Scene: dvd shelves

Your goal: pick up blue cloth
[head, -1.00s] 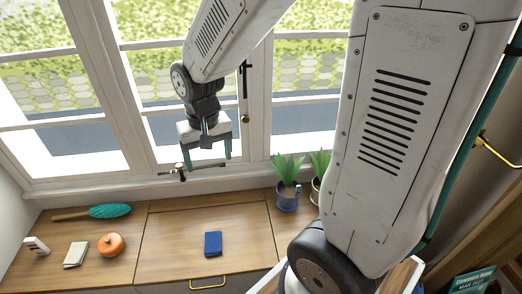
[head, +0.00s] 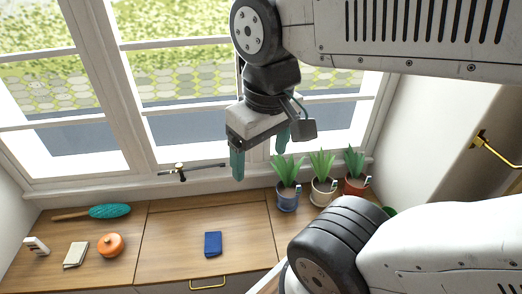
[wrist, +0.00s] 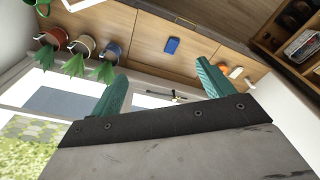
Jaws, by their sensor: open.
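The blue cloth (head: 213,244) lies folded on the wooden counter, near its front edge above a gold handle. It also shows in the wrist view (wrist: 172,46), past my fingers and apart from them. My gripper (head: 260,160) is open and empty, with two teal fingers. It is in the air in front of the window, above and behind the cloth. In the wrist view my gripper (wrist: 160,90) has its fingers spread wide with nothing between them.
Potted plants in blue (head: 287,197), white (head: 323,190) and red (head: 356,183) pots stand right of the cloth. An orange pot (head: 110,245), a cream cloth (head: 76,254) and a teal duster (head: 108,211) lie left. The counter around the blue cloth is clear.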

